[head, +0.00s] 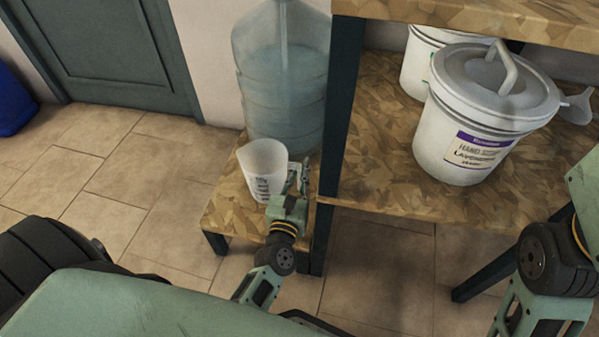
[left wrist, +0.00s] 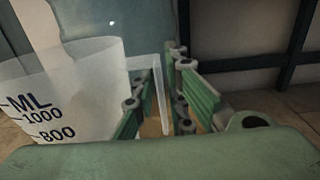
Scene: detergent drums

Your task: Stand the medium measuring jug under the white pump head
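A translucent white measuring jug (head: 264,168) stands upright on a low wooden stand, in front of a large clear bluish bottle (head: 284,85). In the left wrist view the jug (left wrist: 65,95) shows dark marks reading ML, 1000 and 800. My left gripper (head: 297,180) is at the jug's right side. In the left wrist view the fingers of my left gripper (left wrist: 172,105) are apart, with the jug's clear handle (left wrist: 161,95) between them; a gap shows beside the handle. The bottle's top is cut off, and no white pump head is in view. My right gripper is out of view.
The low stand (head: 228,208) has little bare room around the jug. A dark shelf post (head: 340,110) rises close to the right. The shelf board (head: 385,180) carries a lidded white drum (head: 480,115), another drum (head: 415,65) behind it and a funnel-like item (head: 576,105).

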